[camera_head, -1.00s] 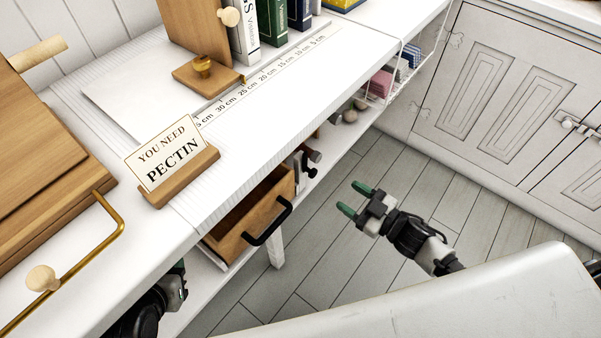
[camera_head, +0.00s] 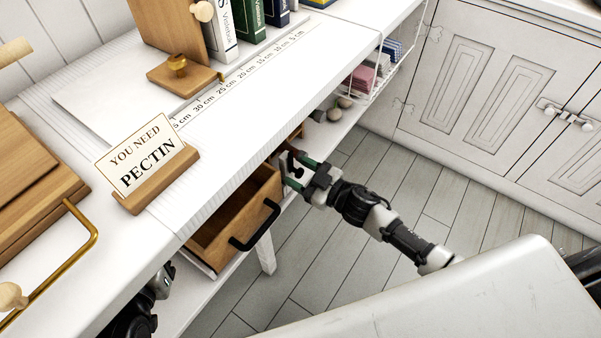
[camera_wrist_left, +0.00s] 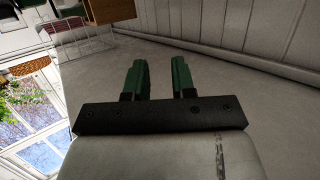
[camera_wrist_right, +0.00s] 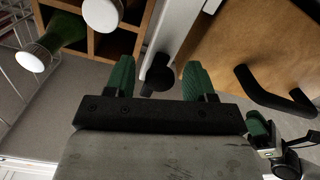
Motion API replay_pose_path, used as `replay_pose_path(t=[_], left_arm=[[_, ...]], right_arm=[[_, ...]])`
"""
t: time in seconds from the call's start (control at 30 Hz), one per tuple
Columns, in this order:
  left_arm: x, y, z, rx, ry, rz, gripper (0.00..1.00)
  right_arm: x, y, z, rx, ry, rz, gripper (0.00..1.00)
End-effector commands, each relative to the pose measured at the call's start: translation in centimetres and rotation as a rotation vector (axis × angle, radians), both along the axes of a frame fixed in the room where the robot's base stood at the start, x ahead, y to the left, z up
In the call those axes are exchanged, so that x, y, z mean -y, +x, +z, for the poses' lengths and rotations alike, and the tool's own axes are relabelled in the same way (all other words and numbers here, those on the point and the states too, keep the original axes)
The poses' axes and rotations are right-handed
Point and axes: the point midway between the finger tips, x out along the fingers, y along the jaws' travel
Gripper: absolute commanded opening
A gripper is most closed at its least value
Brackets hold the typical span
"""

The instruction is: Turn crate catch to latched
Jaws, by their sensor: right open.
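A black catch with a round knob (camera_wrist_right: 162,74) sits on the edge of a white panel (camera_wrist_right: 178,32) in the right wrist view. It also shows in the head view as a small dark shape (camera_head: 294,164) under the worktop. My right gripper (camera_head: 298,171) is open; in the right wrist view its green fingers (camera_wrist_right: 158,76) stand on either side of the catch. I cannot tell whether they touch it. My left gripper (camera_wrist_left: 159,76) is open and empty; in the head view it is mostly hidden by the worktop edge at lower left.
An open wooden drawer (camera_head: 222,222) with a black handle (camera_head: 257,228) juts out just left of my right gripper. A wooden compartment rack (camera_wrist_right: 112,42) with white-capped items stands beside the catch. A PECTIN sign (camera_head: 147,165) stands on the worktop. Grey floor (camera_head: 340,255) is clear.

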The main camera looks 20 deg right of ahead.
Motion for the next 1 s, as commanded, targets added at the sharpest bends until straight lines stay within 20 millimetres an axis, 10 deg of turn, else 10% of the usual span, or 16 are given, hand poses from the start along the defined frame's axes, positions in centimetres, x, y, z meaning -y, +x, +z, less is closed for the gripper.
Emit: replay_pose_path(t=[0.17,0.5,1.0], left_arm=[[0.0,0.0,0.0,-0.001,0.0,0.0,0.25],[0.0,0.0,0.0,-0.001,0.0,0.001,0.25],[-0.3,-0.6,-1.1,-0.093,0.022,0.006,0.25]], right_arm=[[0.0,0.0,0.0,0.0,0.0,0.0,0.53],[0.0,0.0,0.0,0.0,0.0,0.0,0.05],[0.0,-0.1,0.1,0.098,-0.128,0.0,0.05]])
